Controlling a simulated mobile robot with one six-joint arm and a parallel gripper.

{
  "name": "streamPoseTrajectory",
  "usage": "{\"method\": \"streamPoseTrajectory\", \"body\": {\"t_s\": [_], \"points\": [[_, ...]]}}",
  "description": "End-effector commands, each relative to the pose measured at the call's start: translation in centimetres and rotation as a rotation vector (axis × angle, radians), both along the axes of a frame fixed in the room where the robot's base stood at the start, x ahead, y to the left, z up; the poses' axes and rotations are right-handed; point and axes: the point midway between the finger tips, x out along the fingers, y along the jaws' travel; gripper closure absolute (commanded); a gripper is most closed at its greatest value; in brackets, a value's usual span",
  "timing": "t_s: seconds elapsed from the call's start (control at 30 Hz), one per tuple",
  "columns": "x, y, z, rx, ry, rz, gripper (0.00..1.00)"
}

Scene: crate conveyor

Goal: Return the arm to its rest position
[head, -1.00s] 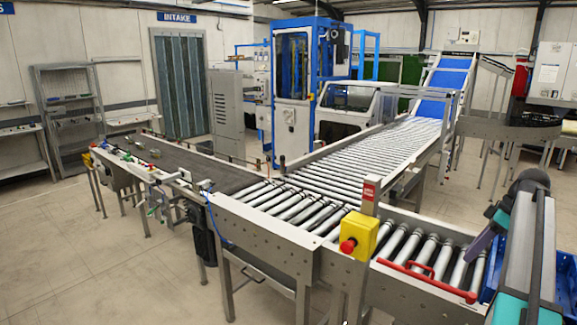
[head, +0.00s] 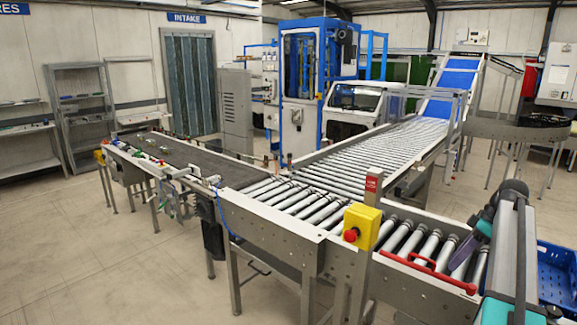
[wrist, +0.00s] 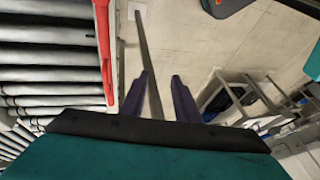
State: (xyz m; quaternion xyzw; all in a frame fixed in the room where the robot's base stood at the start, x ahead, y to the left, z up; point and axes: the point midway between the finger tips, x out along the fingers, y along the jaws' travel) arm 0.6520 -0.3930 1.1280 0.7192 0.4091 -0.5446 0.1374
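My arm (head: 508,240) is folded at the right of the head view, beside the end of the roller conveyor. A purple finger of my gripper (head: 468,252) shows there against the rollers. Nothing is held. The finger tips sit close to the conveyor's side in that picture; their exact distance from it cannot be told.
The roller conveyor (head: 350,170) fills the middle. A yellow stop box (head: 362,226) and a red handle (head: 428,272) are on its near side. A blue crate (head: 558,270) stands at the right behind my arm. The floor (head: 100,260) at the left is clear.

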Motion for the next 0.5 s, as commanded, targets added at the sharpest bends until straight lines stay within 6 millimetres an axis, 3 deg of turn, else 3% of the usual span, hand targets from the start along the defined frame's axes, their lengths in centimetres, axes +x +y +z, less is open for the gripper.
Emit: {"method": "streamPoseTrajectory", "body": {"t_s": [0.17, 0.5], "points": [[1.3, 3.2, -4.1, 0.031, 0.037, 0.046, 0.71], [1.9, 12.8, -15.7, 0.100, 0.162, 0.167, 0.71]]}}
